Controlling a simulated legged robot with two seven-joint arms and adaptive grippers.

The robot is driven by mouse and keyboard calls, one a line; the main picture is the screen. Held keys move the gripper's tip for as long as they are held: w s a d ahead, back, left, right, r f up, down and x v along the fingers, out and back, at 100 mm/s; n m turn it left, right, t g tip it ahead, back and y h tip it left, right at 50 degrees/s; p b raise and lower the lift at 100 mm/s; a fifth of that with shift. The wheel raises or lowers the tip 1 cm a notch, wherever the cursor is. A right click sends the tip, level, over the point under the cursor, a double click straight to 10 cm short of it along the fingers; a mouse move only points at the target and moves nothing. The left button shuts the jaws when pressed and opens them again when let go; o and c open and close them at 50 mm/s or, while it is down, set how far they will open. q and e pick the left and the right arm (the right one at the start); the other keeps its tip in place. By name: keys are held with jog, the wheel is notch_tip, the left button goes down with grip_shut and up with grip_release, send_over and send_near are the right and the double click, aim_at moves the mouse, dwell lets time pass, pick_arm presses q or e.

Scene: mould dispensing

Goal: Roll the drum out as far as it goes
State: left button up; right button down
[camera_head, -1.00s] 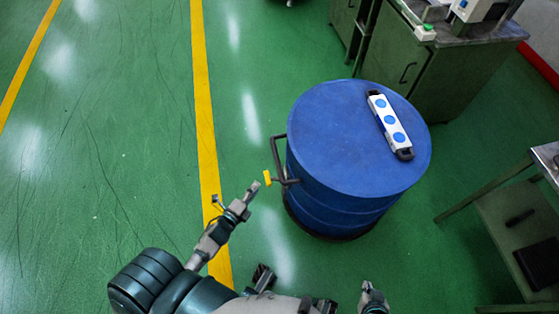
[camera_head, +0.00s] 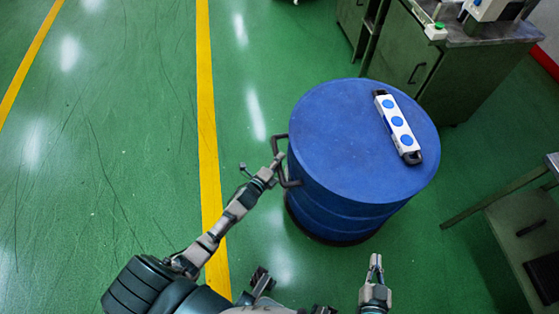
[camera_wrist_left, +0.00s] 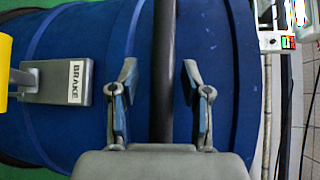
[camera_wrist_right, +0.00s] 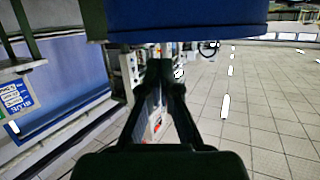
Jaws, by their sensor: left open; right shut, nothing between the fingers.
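The blue drum (camera_head: 345,150) stands upright on the floor, ahead and right of centre in the head view. A dark bar handle (camera_head: 278,143) sticks out from its left side. My left gripper (camera_head: 271,167) is at this handle, open; in the left wrist view the dark bar (camera_wrist_left: 164,50) passes between its spread fingers. A grey block labelled BRAKE (camera_wrist_left: 58,82) with a yellow part (camera_wrist_left: 4,70) sits on the drum side beside the bar. My right gripper (camera_head: 375,264) is shut and empty, in front of the drum, apart from it.
A white strip with blue discs (camera_head: 398,126) lies on the drum lid. A green cabinet (camera_head: 415,70) stands behind right, and a table (camera_head: 520,210) at right. Green floor (camera_head: 130,130) with a yellow line (camera_head: 207,120) is open to the left.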

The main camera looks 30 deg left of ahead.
pick_arm(q)
grip_shut()
dwell(0.3)
